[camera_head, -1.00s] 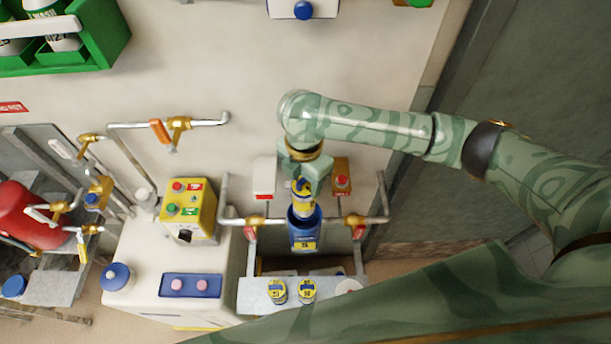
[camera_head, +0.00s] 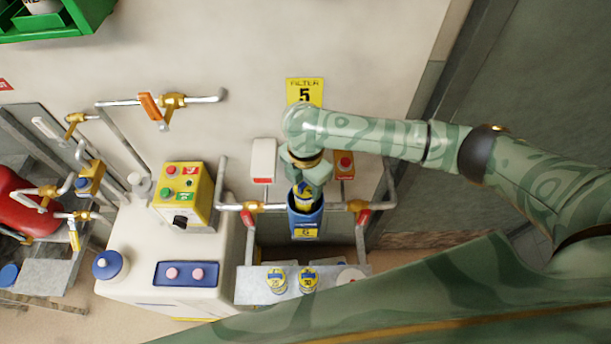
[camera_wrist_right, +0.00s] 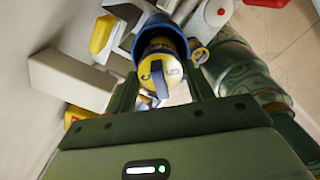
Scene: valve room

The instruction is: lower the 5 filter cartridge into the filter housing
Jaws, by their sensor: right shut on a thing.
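The filter cartridge (camera_head: 303,199), yellow with a blue band, is upright in my right gripper (camera_head: 305,183). The gripper is shut on its top end. The cartridge's lower part is inside the open mouth of the blue filter housing (camera_head: 306,222), and its upper part shows above the rim. In the right wrist view the cartridge (camera_wrist_right: 158,66) sits between the fingers (camera_wrist_right: 160,88), with the blue housing rim (camera_wrist_right: 148,24) around it. How deep it reaches inside is hidden. My left gripper is not in view.
A yellow "FILTER 5" sign (camera_head: 304,92) is on the wall above. Pipes with red-handled valves (camera_head: 362,211) flank the housing. Two more cartridges (camera_head: 277,280) (camera_head: 308,279) stand on the metal shelf (camera_head: 250,285) below. A yellow control box (camera_head: 183,194) is at left.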

